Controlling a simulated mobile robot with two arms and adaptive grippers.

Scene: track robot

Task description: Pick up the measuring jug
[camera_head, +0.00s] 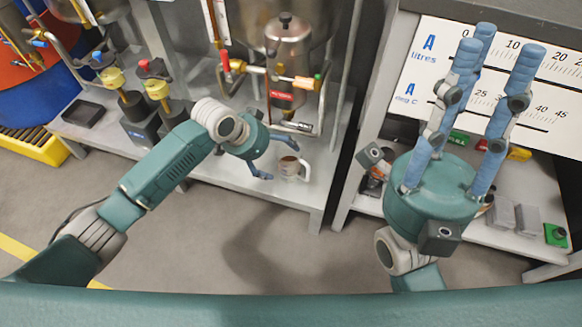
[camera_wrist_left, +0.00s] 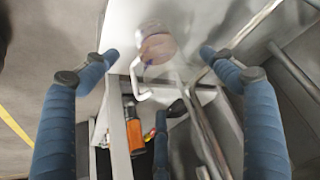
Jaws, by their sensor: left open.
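The measuring jug (camera_head: 290,167) is a small pale jug with a handle, upright near the front edge of the grey bench shelf. In the left wrist view the jug (camera_wrist_left: 157,46) lies between the two upper fingertips, its white handle towards the lower finger. My left gripper (camera_head: 282,161) is open beside the jug, fingers spread; it also shows in the left wrist view (camera_wrist_left: 158,54). No finger clearly touches the jug. My right gripper (camera_head: 497,52) is raised at the right, its three blue fingers apart and empty.
A steel vessel (camera_head: 287,60) with taps and pipes stands behind the jug. Valves with yellow fittings (camera_head: 157,90) stand left on the bench (camera_head: 225,165). A scale board (camera_head: 420,75) is at the right, above a shelf of small items. The floor in front is clear.

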